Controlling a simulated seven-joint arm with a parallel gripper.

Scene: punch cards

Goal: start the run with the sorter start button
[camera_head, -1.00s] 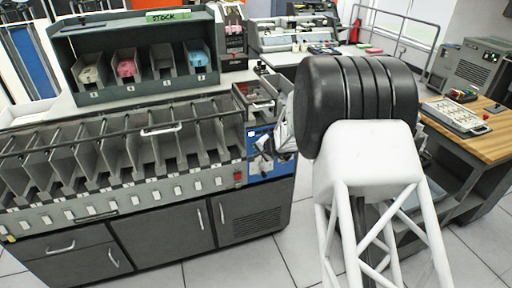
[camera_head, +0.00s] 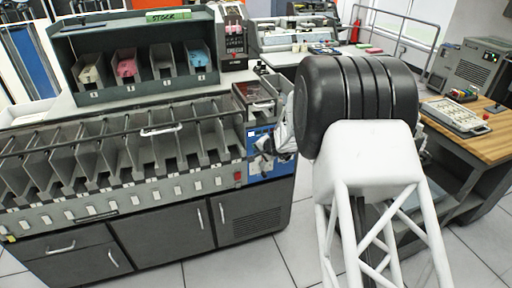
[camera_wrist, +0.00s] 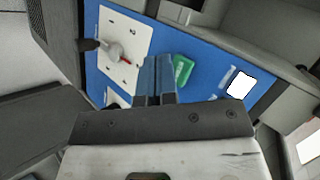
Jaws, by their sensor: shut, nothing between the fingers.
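The sorter's blue control panel (camera_head: 268,165) is at the right end of the long grey card sorter (camera_head: 130,155). In the wrist view the blue panel (camera_wrist: 215,75) fills the middle. A green button (camera_wrist: 183,70), which looks like the start button, sits on it. My gripper (camera_wrist: 156,60) is shut and empty, its fingertips just left of the green button and partly covering its left side. I cannot tell whether they touch the panel. In the head view my gripper (camera_head: 263,146) is small and in front of the panel; the green button cannot be made out there.
A white label (camera_wrist: 241,85) is at right. A red button (camera_head: 238,177) is on the sorter's front. A wooden table (camera_head: 465,145) stands at right.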

